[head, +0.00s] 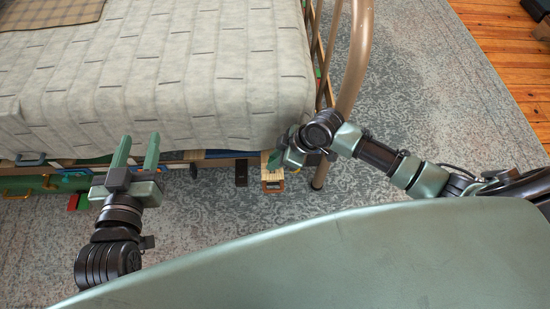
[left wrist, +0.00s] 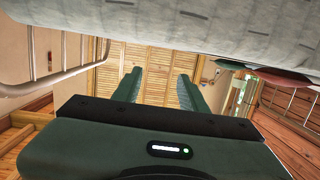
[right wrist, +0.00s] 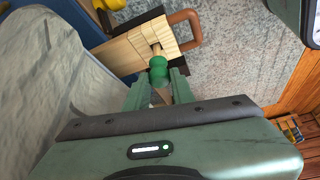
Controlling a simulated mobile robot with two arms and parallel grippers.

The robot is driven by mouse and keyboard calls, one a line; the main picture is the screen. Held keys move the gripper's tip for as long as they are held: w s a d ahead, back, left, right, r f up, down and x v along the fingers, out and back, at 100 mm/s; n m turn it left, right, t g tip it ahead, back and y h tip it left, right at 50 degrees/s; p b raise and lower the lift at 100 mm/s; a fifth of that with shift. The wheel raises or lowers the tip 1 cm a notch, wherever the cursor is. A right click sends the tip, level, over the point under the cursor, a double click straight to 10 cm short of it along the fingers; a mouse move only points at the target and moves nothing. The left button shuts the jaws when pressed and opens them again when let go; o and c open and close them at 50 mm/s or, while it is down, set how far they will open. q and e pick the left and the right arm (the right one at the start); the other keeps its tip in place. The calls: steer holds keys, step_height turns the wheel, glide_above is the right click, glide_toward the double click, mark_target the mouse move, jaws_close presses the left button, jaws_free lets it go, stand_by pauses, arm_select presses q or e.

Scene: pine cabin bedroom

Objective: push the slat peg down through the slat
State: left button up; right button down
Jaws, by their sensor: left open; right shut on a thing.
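The slat (right wrist: 128,50) is a pale wooden board in the right wrist view, with a dark hole near its end. It shows small in the head view (head: 267,172), by the bed's lower corner. The slat peg (right wrist: 158,70) has a round green head, and its pale tip points at the hole; how deep it sits I cannot tell. My right gripper (right wrist: 158,88) is shut on the peg; in the head view the right gripper (head: 287,157) is beside the bed corner. My left gripper (head: 136,150) is open and empty at the bed's side.
A brown U-shaped handle (right wrist: 188,27) stands at the slat's end. The bed (head: 170,80) with its grey cover overhangs the slat. A curved metal bed rail (head: 357,60) rises close to my right gripper. Green cases (head: 40,184) lie under the bed. Carpet is free to the right.

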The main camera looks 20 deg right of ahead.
steer(key=shift+f+b, duration=0.35)
steer(key=shift+f, duration=0.25)
arm_select(q)
step_height(320, 180, up, 7)
steer(key=d+t+h, duration=0.1)
steer(key=t, duration=0.2)
steer(key=shift+w+f+t+b, duration=0.15)
steer(key=shift+w+t+b, duration=0.1)
steer(key=shift+t+b, duration=0.15)
arm_select(e)
steer(key=shift+f, duration=0.75)
steer(key=c, duration=1.1)
jaws_free()
steer(key=shift+r, duration=0.1)
